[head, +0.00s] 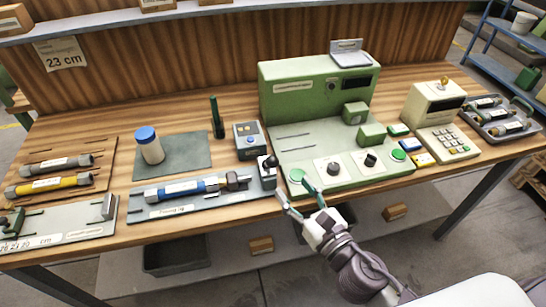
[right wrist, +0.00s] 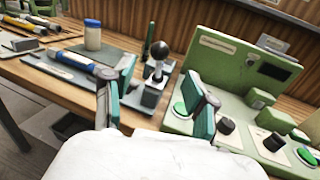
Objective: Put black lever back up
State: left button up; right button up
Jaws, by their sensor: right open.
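The black lever has a round black knob (head: 271,161) and stands on a small grey base at the right end of the grey fixture plate (head: 165,211), left of the green machine. In the right wrist view the knob (right wrist: 159,50) sits on a short metal shaft above its block; its exact tilt is hard to judge. My right gripper (head: 296,190) is open and empty at the table's front edge, just in front of the lever and apart from it. In the right wrist view its two green-padded fingers (right wrist: 155,105) stand on either side below the knob. My left gripper is not in view.
The green machine (head: 285,97) with knobs and green buttons stands right of the lever. A blue cylinder (head: 192,187) lies on the plate to the left. A grey box with a blue button (head: 249,141) stands behind the lever. The table's front edge is close to my gripper.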

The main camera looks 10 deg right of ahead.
aim_at(276, 166)
jog(key=p+x, duration=0.2)
jog(key=x, duration=0.8)
jog(key=shift+f, duration=0.1)
grip_shut()
